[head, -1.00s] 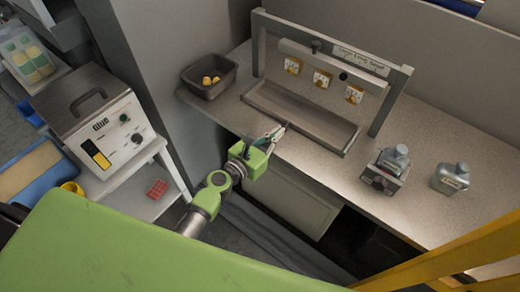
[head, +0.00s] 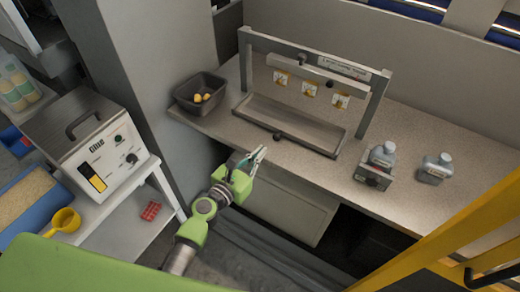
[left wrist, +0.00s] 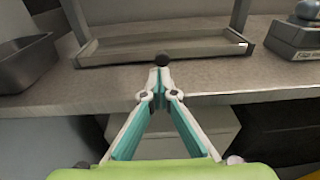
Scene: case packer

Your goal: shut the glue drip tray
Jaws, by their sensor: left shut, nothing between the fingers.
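The drip tray, a long shallow grey tray (head: 305,134), lies on the counter under a metal frame (head: 310,62). A dark round knob (head: 277,136) sits on its front edge, and the knob also shows in the left wrist view (left wrist: 163,60). My left gripper (head: 259,154) is shut and empty, just in front of the knob at the counter's front edge. In the left wrist view its fingertips (left wrist: 160,72) point at the knob and overlap its lower side; I cannot tell whether they touch. My right gripper is out of view.
A dark bin (head: 200,93) with yellow pieces stands left of the tray. A glue unit (head: 92,150) is on a side table. A yellow rail (head: 450,235) crosses the lower right.

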